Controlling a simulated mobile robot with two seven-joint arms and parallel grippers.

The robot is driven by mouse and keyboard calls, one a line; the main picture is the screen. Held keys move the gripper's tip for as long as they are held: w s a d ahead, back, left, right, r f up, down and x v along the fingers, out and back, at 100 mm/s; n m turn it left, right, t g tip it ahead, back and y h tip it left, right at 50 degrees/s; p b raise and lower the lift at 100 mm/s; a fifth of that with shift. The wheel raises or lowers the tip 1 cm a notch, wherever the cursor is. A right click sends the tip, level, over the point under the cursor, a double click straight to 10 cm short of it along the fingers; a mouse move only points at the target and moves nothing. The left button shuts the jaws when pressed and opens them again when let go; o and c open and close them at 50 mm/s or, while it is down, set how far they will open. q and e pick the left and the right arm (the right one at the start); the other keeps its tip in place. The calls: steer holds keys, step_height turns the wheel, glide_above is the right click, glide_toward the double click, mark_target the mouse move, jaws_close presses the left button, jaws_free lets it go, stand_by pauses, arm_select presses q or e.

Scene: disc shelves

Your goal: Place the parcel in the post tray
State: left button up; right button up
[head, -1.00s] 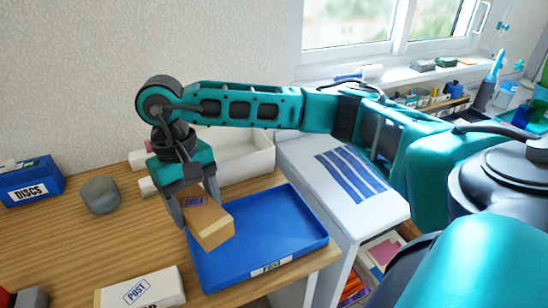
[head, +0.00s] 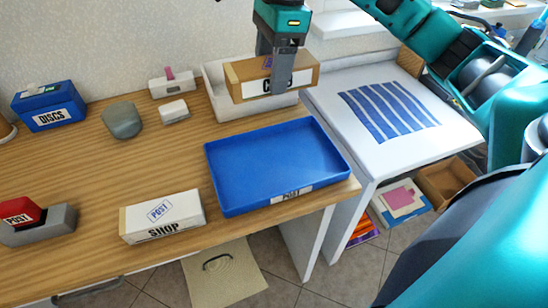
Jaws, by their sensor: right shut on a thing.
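The blue post tray (head: 268,160), with a POST label on its front wall, lies at the right end of the wooden table and is empty. My right gripper (head: 281,88) is shut on a brown cardboard parcel (head: 245,84) and holds it up, roughly level, behind the blue tray in the picture. The parcel has a stamp on top and a front label partly hidden by a finger. My left gripper is not in view.
A white parcel marked SHOP (head: 163,218) lies left of the tray. A red POST stamp (head: 20,212), grey stone-like object (head: 122,120), blue DISCS box (head: 46,106) and white open tray (head: 217,88) stand around. A white side table (head: 350,140) is at right.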

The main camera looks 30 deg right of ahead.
glide_above(270, 160)
steer(key=f, duration=1.4)
steer(key=shift+d+f+b, duration=0.1)
steer(key=shift+d+b, duration=0.25)
steer(key=shift+b, duration=0.05)
steer(key=shift+f, duration=2.6)
steer(key=shift+f+b, duration=0.2)
steer(key=shift+b, duration=0.1)
steer(key=o, duration=1.2)
steer(key=shift+c, duration=0.2)
steer(key=shift+r, duration=0.15)
steer(key=shift+r, duration=0.3)
step_height(270, 160, up, 11)
steer(key=d, duration=0.1)
steer(key=shift+s+d+r+p, duration=0.2)
steer(key=shift+s+d+p, duration=0.05)
steer(key=shift+d+p, duration=0.1)
